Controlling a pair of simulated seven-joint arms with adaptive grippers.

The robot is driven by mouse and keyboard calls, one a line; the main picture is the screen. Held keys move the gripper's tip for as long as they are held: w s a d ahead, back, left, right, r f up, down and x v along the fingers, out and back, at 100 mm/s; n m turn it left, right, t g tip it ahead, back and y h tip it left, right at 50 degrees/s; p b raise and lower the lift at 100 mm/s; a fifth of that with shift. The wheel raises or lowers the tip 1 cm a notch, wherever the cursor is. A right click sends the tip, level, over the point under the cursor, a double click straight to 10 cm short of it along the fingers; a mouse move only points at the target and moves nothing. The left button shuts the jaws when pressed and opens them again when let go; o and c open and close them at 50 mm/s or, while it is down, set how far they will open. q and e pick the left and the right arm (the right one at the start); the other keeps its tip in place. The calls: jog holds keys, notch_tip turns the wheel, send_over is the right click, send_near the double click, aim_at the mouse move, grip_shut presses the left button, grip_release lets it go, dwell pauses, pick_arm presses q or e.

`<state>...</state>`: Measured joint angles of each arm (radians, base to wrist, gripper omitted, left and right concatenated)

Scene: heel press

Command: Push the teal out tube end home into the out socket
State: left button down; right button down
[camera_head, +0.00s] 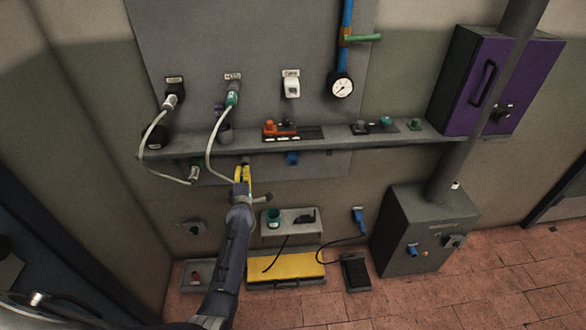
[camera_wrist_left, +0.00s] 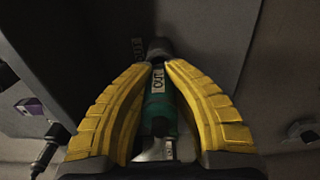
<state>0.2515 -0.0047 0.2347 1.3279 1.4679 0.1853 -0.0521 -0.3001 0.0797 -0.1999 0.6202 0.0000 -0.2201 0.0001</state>
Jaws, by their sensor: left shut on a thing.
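My left gripper (camera_head: 243,174) is raised to the underside of the wall shelf, its yellow fingers pointing up. In the left wrist view the same gripper (camera_wrist_left: 158,66) is shut around the teal out tube end (camera_wrist_left: 159,112), which carries a white OUT label. A dark round socket (camera_wrist_left: 159,46) sits right at the tip of the tube end, roughly in line with it. I cannot tell how deep the tip sits in it. In the head view the fingers hide the tube end; its pale tube (camera_head: 208,152) loops up to a green plug on the wall panel. My right gripper is not in view.
The shelf (camera_head: 360,145) runs just above the gripper and carries several small parts. A second pale tube (camera_head: 149,135) hangs to the left. Below are a small ledge (camera_head: 291,235), a yellow-topped box (camera_head: 285,267) and a grey cabinet (camera_head: 425,222) at right.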

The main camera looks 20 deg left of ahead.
pick_arm(q)
jog(key=shift+x, duration=1.1)
jog(key=c, duration=1.4)
grip_release()
